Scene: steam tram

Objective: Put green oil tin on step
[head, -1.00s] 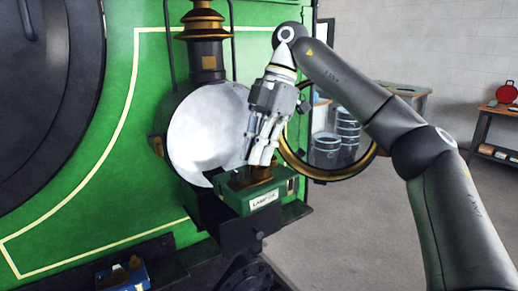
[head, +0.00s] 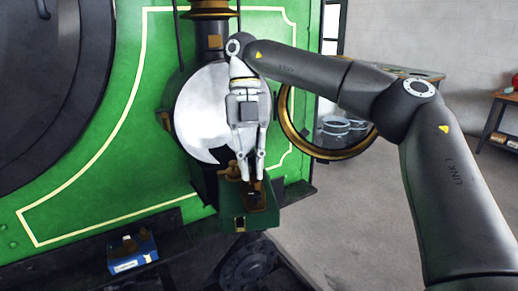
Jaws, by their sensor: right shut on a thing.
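The green oil tin (head: 235,212) is in the middle of the head view, in front of the white round lamp face. It has brassy fittings on top, and its label does not show clearly now. My right gripper (head: 252,178) points down and is shut on the top part of the tin. I cannot tell whether the tin's bottom touches the dark bracket behind it. A dark ledge (head: 75,268), which may be the step, runs along the lower left. My left gripper is not in view.
A blue tin (head: 132,254) stands at the dark ledge, lower left. The lamp's brass-rimmed round door (head: 292,135) hangs open right of the gripper. Dark machinery (head: 245,265) lies below the green tin. Open grey floor (head: 350,230) is at the right.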

